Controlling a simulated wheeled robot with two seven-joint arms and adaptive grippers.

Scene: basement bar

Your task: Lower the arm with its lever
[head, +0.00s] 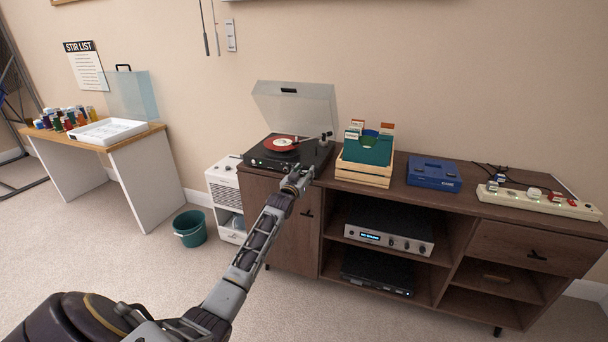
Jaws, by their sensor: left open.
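The turntable (262,155) stands on the left end of the wooden sideboard, with its clear lid (297,107) raised. A red-labelled record (281,143) lies on its platter. The tonearm (322,138) is at the right side of the deck; its lever is too small to make out, and I cannot tell whether the arm is up or down. My left gripper (297,180) is open at the turntable's front right corner, close to the deck's edge. I cannot tell whether it touches anything. My right gripper is not in view.
Right of the turntable is a wooden crate (362,176) of record sleeves, then a blue case (434,173) and a power strip (540,203). A silver amplifier (388,232) sits on the shelf below. A green bucket (190,229) stands on the floor at left.

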